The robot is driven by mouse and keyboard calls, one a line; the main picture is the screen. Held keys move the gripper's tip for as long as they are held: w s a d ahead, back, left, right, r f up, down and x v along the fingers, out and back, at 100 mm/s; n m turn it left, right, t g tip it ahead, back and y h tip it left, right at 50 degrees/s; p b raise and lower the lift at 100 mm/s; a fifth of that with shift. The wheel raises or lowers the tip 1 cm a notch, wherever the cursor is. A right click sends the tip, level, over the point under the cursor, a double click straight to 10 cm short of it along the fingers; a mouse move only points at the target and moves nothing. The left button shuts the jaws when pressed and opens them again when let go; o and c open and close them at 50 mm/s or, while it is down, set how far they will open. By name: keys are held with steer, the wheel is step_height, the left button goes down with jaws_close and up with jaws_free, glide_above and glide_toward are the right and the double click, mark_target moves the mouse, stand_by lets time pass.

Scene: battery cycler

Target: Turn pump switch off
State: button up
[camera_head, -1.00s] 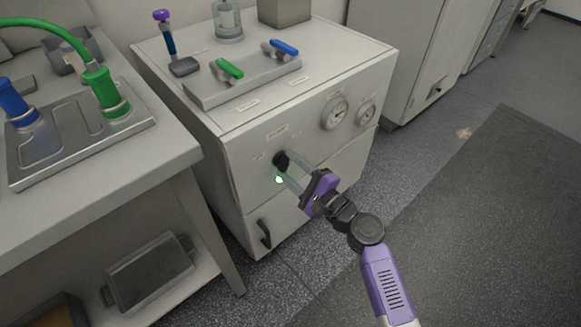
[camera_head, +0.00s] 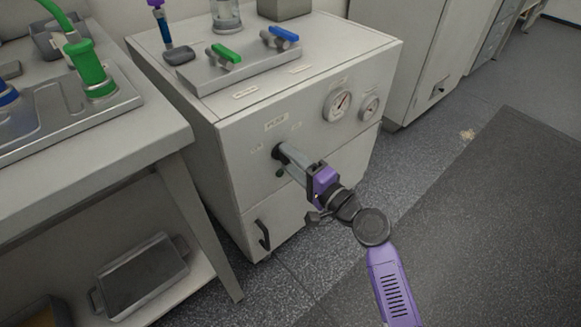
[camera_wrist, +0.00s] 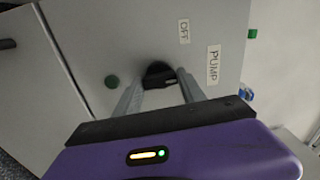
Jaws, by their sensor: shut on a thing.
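The pump switch is a black knob on the front of the grey cabinet (camera_head: 240,150). In the wrist view the knob (camera_wrist: 158,75) sits between my two fingers, beside a PUMP label and an OFF label (camera_wrist: 184,31). My gripper (camera_head: 282,155) is purple with pale fingers, and it is shut on the knob. The fingers hide part of the knob in the head view. The round indicator lamp (camera_head: 280,173) below the knob is dark green and unlit. It also shows in the wrist view (camera_wrist: 112,81).
Two gauges, one large (camera_head: 338,105) and one small (camera_head: 369,108), are on the cabinet front to the right. A green-handled valve (camera_head: 226,54) and a blue-handled valve (camera_head: 282,36) stand on top. A bench (camera_head: 110,165) is at left. Open floor lies at right.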

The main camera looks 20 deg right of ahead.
steer(key=n+b, duration=0.2)
steer(key=n, duration=0.1)
steer(key=shift+f, duration=0.25)
steer(key=shift+n+b, duration=0.9)
steer(key=shift+n, duration=0.1)
steer(key=shift+r, duration=0.15)
steer(key=o, duration=1.4)
steer(key=shift+c, duration=0.2)
steer(key=v, duration=0.8)
steer(key=shift+p, duration=0.35)
steer(key=shift+w+d+r, duration=0.1)
